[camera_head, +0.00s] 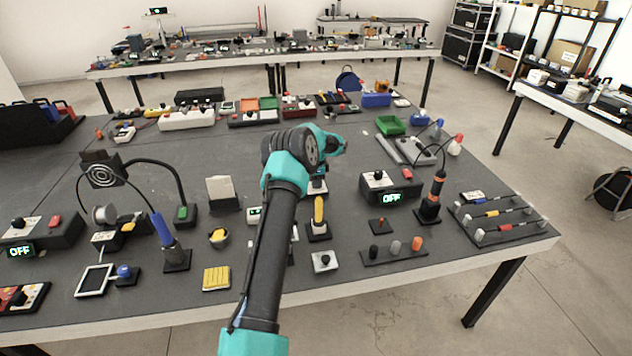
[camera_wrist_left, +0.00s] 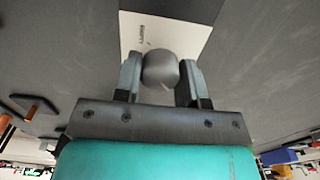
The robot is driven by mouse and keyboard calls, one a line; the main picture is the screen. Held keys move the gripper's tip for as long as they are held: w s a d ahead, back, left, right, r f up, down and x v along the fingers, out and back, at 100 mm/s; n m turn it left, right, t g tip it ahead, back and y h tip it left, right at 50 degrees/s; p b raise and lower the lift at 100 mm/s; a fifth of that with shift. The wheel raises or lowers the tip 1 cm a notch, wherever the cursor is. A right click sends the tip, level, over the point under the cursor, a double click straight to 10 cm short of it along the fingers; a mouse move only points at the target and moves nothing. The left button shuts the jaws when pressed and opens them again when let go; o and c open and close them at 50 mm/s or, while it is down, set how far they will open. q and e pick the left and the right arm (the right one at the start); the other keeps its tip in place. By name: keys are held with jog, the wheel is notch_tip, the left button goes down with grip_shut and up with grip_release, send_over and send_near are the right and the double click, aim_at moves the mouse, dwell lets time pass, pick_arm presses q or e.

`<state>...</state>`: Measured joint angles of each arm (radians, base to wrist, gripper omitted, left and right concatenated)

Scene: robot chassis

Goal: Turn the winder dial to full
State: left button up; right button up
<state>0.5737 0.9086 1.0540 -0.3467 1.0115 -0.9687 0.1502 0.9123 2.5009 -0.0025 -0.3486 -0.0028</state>
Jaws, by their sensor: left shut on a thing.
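A bit of a white plate (camera_head: 317,190) shows just below the wrist. The dial's setting cannot be read. My right gripper is in neither view.
The dark bench (camera_head: 350,240) is crowded. A box with a lit OFF display (camera_head: 391,197) stands right of my arm, and another OFF display (camera_head: 20,250) is at the far left. A yellow-handled lever (camera_head: 319,210) stands close beside my forearm. Bins and boxes line the back.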

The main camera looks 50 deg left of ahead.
pick_arm(q)
jog(key=m, duration=0.4)
jog(key=shift+m, duration=0.3)
jog(key=m, duration=0.4)
jog(key=shift+m, duration=0.3)
jog(key=m, duration=0.4)
jog(key=shift+m, duration=0.3)
jog(key=m, duration=0.4)
jog(key=o, duration=0.9)
jog(key=shift+r, duration=0.15)
notch_tip(320, 180, up, 17)
jog(key=shift+r, duration=0.1)
